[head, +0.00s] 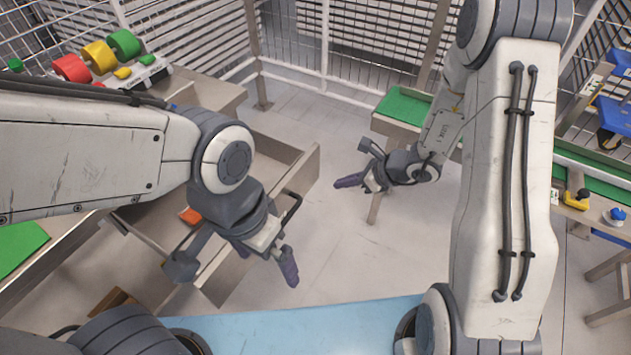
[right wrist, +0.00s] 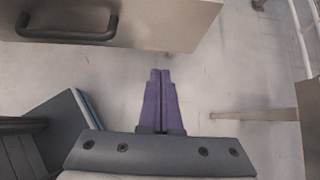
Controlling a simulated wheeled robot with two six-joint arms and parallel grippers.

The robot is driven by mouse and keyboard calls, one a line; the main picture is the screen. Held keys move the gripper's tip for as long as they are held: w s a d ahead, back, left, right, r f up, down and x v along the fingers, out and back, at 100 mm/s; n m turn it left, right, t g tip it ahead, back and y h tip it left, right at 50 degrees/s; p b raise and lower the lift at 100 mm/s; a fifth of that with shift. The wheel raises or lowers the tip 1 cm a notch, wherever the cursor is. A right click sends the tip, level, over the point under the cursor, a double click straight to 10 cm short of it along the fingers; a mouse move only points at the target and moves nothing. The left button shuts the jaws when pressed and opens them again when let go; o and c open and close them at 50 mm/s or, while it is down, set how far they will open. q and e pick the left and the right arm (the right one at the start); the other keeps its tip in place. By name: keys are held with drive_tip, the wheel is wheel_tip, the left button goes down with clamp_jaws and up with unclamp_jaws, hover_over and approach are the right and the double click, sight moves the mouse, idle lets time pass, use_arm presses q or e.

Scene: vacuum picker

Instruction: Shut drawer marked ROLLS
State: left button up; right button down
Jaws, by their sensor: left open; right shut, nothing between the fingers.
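An open drawer (head: 287,150) sticks out from the bench at the left in the head view, with an orange item (head: 190,216) inside. I cannot read any marking on it. Its metal front panel (head: 303,178) has a dark handle (head: 291,208). The front (right wrist: 165,22) and handle (right wrist: 68,36) also show at the top of the right wrist view. My left gripper (head: 235,272) is open over the drawer's front end and hides part of it; I cannot tell whether it touches. My right gripper (head: 340,183) is shut and empty, apart from the drawer; its purple fingers (right wrist: 160,95) are together.
Red, yellow and green rolls (head: 98,55) stand on the bench at the back left. A green-topped table (head: 405,106) stands beyond my right gripper. A wire fence (head: 290,45) closes the back. Bare floor (head: 345,235) lies right of the drawer.

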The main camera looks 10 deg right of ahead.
sight(306, 182)
drive_tip(key=w+a+f, duration=0.1)
drive_tip(key=a, duration=0.1)
drive_tip(key=w+a+f, duration=0.1)
drive_tip(key=w+a, duration=0.1)
drive_tip(key=w+a+f+p, duration=0.1)
drive_tip(key=a+f, duration=0.1)
drive_tip(key=shift+w+a, duration=0.1)
drive_tip(key=shift+w, duration=0.05)
drive_tip(key=shift+w+a, duration=0.2)
drive_tip(key=shift+a, duration=0.1)
drive_tip(key=shift+w, duration=0.1)
